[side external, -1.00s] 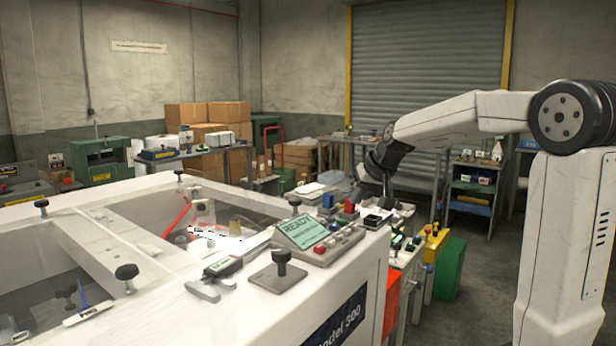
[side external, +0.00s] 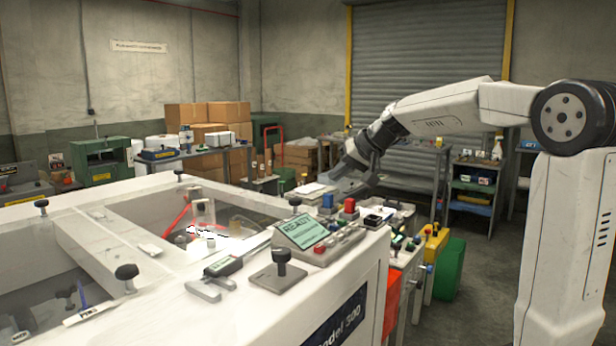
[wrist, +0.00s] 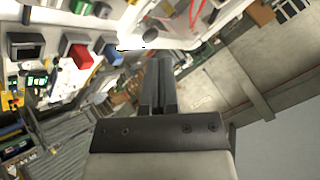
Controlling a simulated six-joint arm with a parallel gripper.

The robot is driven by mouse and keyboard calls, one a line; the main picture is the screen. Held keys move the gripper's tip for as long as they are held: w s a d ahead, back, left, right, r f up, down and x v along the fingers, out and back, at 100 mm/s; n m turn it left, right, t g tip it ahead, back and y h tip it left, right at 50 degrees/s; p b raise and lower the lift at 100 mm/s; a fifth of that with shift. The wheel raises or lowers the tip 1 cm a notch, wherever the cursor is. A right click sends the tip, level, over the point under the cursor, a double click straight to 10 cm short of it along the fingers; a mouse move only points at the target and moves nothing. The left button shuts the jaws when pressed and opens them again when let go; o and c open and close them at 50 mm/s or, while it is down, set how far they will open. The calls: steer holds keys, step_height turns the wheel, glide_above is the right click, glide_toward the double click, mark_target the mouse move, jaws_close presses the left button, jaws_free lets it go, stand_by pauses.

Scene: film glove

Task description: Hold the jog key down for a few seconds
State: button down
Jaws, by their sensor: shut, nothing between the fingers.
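My gripper (side external: 335,179) is shut and empty, tilted down to the left above the far side of the bench behind the white machine. In the wrist view my gripper (wrist: 160,65) shows its fingers together. A blue key block (side external: 327,202), a red one (side external: 349,207) and a black one (side external: 372,220) stand in a row nearer the camera than my gripper. The wrist view also shows the blue block (wrist: 112,52), red block (wrist: 78,50) and black block (wrist: 25,45), left of the fingers. I cannot read which is the jog key. My fingers look apart from all of them.
A console with a green READY screen (side external: 300,230) and a red button (side external: 320,248) sits on the white machine's corner. A black knob on a plate (side external: 281,268) stands in front. Cluttered benches and cardboard boxes (side external: 215,112) are behind. Floor at right is open.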

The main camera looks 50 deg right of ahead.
mark_target(338, 226)
steer(key=shift+f, duration=0.15)
steer(key=shift+f, duration=4.3)
steer(key=shift+f, duration=0.85)
stand_by(2.7)
